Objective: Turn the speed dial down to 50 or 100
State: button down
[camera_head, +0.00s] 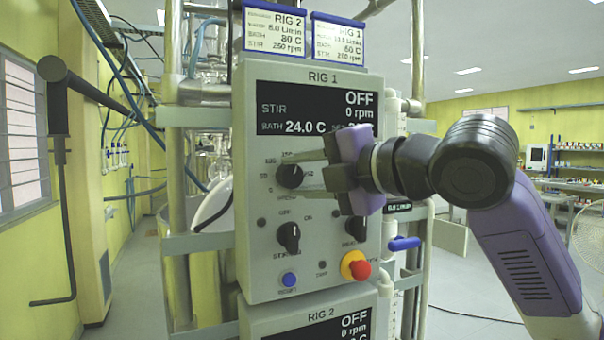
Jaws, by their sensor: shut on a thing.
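The RIG 1 control box (258,230) faces me in the head view. Its speed dial (292,178) is a black round knob at the upper left below the display, ringed by small numbers too blurred to read surely. My gripper (288,175) reaches in from the right, with one finger above and one below the dial, shut on it. The dial's pointer setting cannot be read. The display (300,112) shows STIR OFF, 0 rpm and BATH 24.0 C; my gripper hides its lower right part.
Below sit a black OFF/ON knob (288,237), a second knob (355,228) partly behind my gripper, a blue button (289,279) and a red emergency button (360,269). A RIG 2 box (282,325) is underneath. Metal frame posts (177,200) stand left.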

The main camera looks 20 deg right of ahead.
jog(key=shift+a+r+n+g+h+p, duration=0.15)
jog(key=shift+n+g+h+p, duration=0.3)
jog(key=shift+n, duration=0.75)
jog(key=n+h+p, duration=0.1)
jog(key=n+h, duration=0.1)
jog(key=n, duration=0.1)
jog(key=shift+a+r+g+p, duration=0.1)
jog(key=shift+g+p, duration=0.2)
jog(key=shift+g, duration=0.05)
jog(key=n+h+p, duration=0.1)
jog(key=n, duration=0.1)
jog(key=n+h, duration=0.1)
jog(key=shift+a+n+h+p, duration=0.2)
jog(key=shift+n+h+p, duration=0.05)
jog(key=shift+n+p, duration=0.15)
jog(key=c, duration=0.9)
grip_release()
jog(key=b+v, duration=0.1)
jog(key=v, duration=0.6)
jog(key=shift+s+r+b, duration=0.2)
jog(key=shift+s+b, duration=0.1)
jog(key=shift+s, duration=0.05)
